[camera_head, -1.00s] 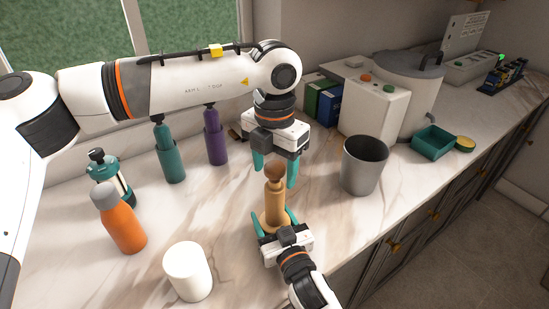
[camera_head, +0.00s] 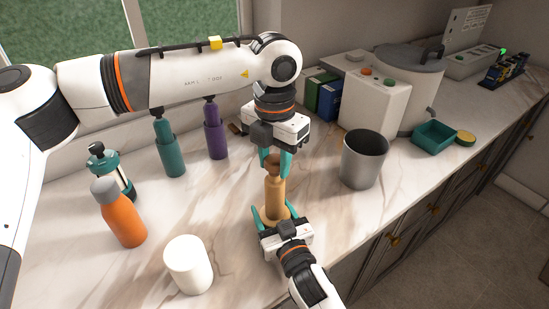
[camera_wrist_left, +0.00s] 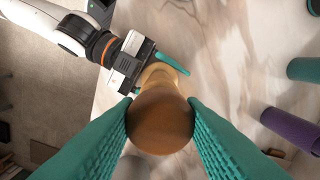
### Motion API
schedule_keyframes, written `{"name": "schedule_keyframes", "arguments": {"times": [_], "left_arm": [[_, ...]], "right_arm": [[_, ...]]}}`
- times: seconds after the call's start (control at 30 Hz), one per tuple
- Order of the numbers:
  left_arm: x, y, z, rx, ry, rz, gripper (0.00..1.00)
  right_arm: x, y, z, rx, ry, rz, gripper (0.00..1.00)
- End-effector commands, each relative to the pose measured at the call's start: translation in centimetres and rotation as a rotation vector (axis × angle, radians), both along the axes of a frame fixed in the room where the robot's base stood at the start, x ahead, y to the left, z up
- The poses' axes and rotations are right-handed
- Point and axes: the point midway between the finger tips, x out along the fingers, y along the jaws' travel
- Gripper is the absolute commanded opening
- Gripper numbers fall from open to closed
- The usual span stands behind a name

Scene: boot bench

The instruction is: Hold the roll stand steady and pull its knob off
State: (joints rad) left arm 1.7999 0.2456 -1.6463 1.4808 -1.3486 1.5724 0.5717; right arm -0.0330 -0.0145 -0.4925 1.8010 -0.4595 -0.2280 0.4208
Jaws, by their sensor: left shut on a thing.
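The roll stand (camera_head: 275,200) is an upright tan wooden post on a wider base on the counter. Its round brown knob (camera_head: 272,161) is at the top. My left gripper (camera_head: 275,158) points down from above, its teal fingers shut on the knob. In the left wrist view the knob (camera_wrist_left: 160,120) fills the space between both fingers, with the paler stand (camera_wrist_left: 160,74) below it. My right gripper (camera_head: 278,215) is low at the front, with its fingers on either side of the stand's lower part. Whether they touch it cannot be told.
A grey bin (camera_head: 364,160) stands to the right, and a white cylinder (camera_head: 188,264) and an orange bottle (camera_head: 120,218) to the left. Teal (camera_head: 169,150) and purple (camera_head: 214,135) bottles stand behind left. A teal tray (camera_head: 434,140) lies far right. The counter's front edge is near.

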Motion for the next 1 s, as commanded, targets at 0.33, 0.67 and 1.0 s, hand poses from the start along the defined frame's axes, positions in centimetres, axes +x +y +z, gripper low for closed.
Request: {"name": "schedule_keyframes", "arguments": {"times": [0.33,0.67,1.0], "left_arm": [[0.0,0.0,0.4,0.0,0.0,0.0,0.09],[0.0,0.0,1.6,-0.001,0.001,-0.001,0.09],[0.0,0.0,2.2,0.0,0.0,-0.001,0.09]], "right_arm": [[0.0,0.0,-0.1,0.0,0.001,0.0,0.22],[0.0,0.0,0.0,0.0,0.001,0.0,0.22],[0.0,0.0,0.0,0.0,0.001,0.0,0.22]]}}
